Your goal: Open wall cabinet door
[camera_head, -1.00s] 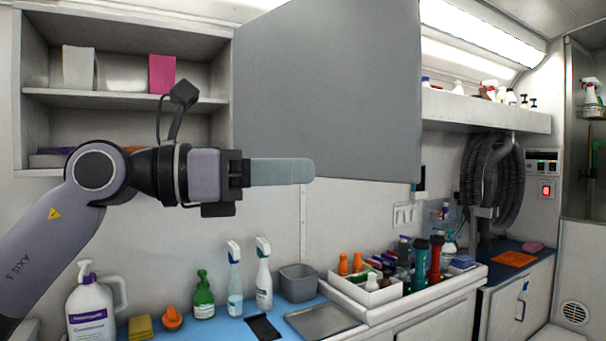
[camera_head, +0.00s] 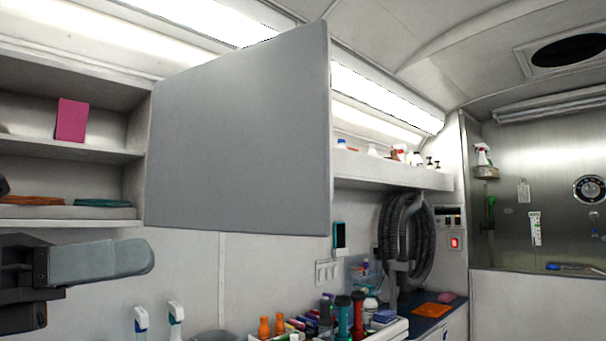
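The grey wall cabinet door (camera_head: 240,135) stands swung wide open, hinged at the right side of the cabinet and jutting out toward me. The open wall cabinet (camera_head: 75,152) shows its shelves at the left, with a pink item (camera_head: 71,120) on the upper shelf and folded orange and teal cloths on the lower one. My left gripper (camera_head: 145,257) is at the lower left, below the cabinet and apart from the door. Its fingers are seen side-on, one covering the other, so their gap is hidden. My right gripper is out of view.
A wall shelf (camera_head: 395,172) with bottles is right of the door. Below are a tray of bottles (camera_head: 385,331), two spray bottles (camera_head: 175,318) and a coiled black hose (camera_head: 405,235).

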